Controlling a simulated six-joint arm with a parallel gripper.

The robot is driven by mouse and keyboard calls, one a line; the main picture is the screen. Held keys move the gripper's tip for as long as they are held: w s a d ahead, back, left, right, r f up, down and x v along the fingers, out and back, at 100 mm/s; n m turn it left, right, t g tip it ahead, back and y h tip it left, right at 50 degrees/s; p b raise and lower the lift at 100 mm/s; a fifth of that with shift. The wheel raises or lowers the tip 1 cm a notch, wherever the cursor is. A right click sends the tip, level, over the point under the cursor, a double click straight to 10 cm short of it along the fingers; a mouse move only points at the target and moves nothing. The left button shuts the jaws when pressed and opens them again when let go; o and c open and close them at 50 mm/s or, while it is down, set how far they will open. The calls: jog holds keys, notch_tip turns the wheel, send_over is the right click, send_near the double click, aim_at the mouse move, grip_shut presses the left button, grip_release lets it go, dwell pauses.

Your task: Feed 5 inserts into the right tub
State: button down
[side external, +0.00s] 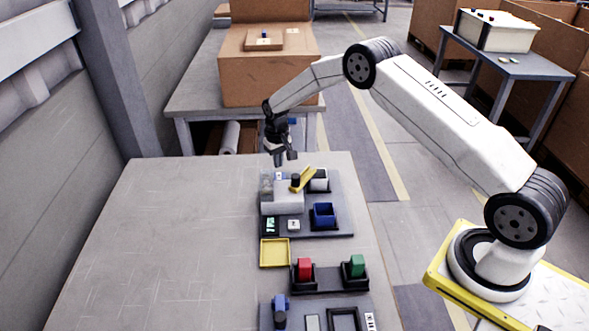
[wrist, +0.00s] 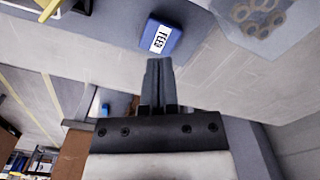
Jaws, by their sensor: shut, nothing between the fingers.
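My gripper (side external: 286,159) is shut and empty above the far end of the feeder (side external: 283,197). In the wrist view its fingertips (wrist: 158,62) point at a blue button (wrist: 174,43) labelled FEED, with no clear contact. A clear hopper (wrist: 285,38) with several tan ring-shaped inserts (wrist: 262,15) shows at the upper right. A yellow chute (side external: 304,178) tilts up on the feeder. I cannot see into either tub clearly.
A small green display (side external: 271,226) is at the feeder's front. A yellow tray (side external: 275,262), a red block (side external: 304,269) and a green block (side external: 355,266) in black holders, and a blue tool (side external: 280,311) lie nearer. The table's left side (side external: 175,240) is clear.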

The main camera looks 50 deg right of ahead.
jog(key=shift+r, duration=1.5)
jog(key=shift+r, duration=0.1)
notch_tip(320, 180, up, 6)
send_over(279, 176)
dwell(0.7)
